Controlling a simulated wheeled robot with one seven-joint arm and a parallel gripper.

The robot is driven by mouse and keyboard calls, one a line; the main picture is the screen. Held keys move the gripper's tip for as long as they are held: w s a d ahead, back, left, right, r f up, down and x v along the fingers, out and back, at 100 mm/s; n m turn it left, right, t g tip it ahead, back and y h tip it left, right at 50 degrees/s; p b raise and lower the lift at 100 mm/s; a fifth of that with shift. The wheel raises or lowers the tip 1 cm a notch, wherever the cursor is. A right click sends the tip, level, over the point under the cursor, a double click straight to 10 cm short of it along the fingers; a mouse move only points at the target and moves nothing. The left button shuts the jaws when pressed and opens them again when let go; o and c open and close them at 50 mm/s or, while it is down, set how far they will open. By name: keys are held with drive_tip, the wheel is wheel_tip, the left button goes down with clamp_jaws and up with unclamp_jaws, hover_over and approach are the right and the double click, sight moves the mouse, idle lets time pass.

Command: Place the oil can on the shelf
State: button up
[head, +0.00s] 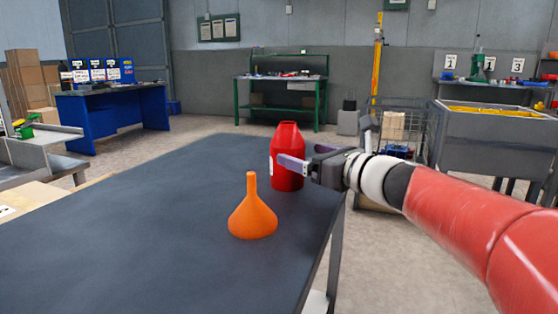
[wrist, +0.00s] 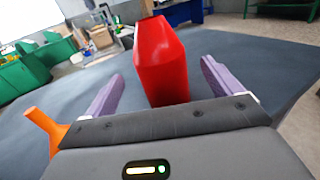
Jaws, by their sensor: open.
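The oil can appears to be the red can (head: 287,139), upright with a sloped top on the dark table (head: 130,215). It fills the middle of the wrist view (wrist: 163,65). My gripper (head: 300,162) is open, reaching in from the right at the can's height. In the wrist view its purple fingers (wrist: 161,75) lie to either side of the can, with gaps visible on both sides. In the head view one finger crosses in front of the can. I cannot tell which surface is the task's shelf.
An orange funnel (head: 252,212) stands on the table in front of the can, left of my gripper in the wrist view. A grey rack (head: 45,142) is at the left, a wire cage (head: 405,130) behind my arm. The table's left side is clear.

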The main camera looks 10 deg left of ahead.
sight(288, 147)
drive_tip(key=x, duration=0.6)
drive_tip(key=shift+c, duration=0.4)
drive_tip(key=c, duration=1)
drive_tip(key=shift+c, duration=1.1)
drive_tip(key=shift+r, duration=0.15)
